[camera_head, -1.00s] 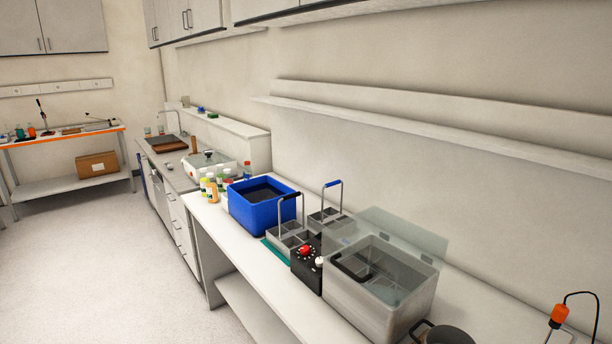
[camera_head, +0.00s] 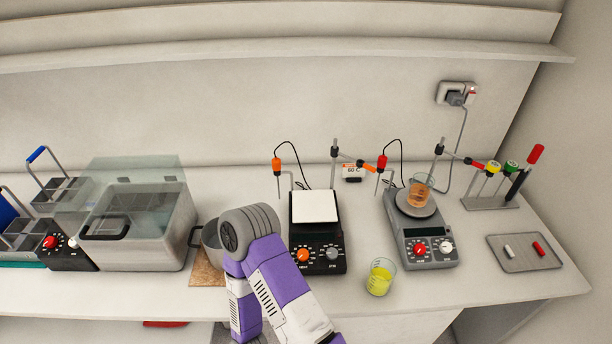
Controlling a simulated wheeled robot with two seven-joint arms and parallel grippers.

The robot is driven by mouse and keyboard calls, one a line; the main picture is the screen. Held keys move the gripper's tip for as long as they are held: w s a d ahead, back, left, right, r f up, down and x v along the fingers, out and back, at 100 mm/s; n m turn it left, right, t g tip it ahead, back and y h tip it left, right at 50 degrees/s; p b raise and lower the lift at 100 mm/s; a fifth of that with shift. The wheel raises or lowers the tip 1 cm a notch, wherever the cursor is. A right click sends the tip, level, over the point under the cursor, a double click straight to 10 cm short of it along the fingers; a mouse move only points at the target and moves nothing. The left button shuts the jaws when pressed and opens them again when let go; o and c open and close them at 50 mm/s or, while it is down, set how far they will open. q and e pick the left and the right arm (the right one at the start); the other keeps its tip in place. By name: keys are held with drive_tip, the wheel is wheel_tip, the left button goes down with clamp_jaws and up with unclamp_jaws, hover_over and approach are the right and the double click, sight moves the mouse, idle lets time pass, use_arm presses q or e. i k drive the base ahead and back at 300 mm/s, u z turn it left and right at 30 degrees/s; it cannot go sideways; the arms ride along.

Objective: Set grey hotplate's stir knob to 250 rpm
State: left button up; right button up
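The grey hotplate (camera_head: 432,252) stands right of centre on the bench in the head view. Its front panel has a red knob (camera_head: 420,250) on the left, a small dark display above, and a white knob (camera_head: 446,246) on the right. The knob labels and settings are too small to read. A beaker of orange liquid (camera_head: 418,192) stands on its round dark plate. A purple and white arm of mine rises from the bottom, left of centre, with its elbow over the bench. Neither gripper shows.
A black hotplate (camera_head: 318,262) with a white square top stands left of the grey one. A beaker of yellow liquid (camera_head: 380,278) stands in front, between the hotplates. A tray (camera_head: 515,264) with two stir bars lies at the right. A glass-lidded bath (camera_head: 150,248) stands at the left.

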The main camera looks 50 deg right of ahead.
sight(446, 247)
drive_tip(key=z, duration=0.95)
drive_tip(key=k, duration=0.15)
drive_tip(key=z, duration=1.8)
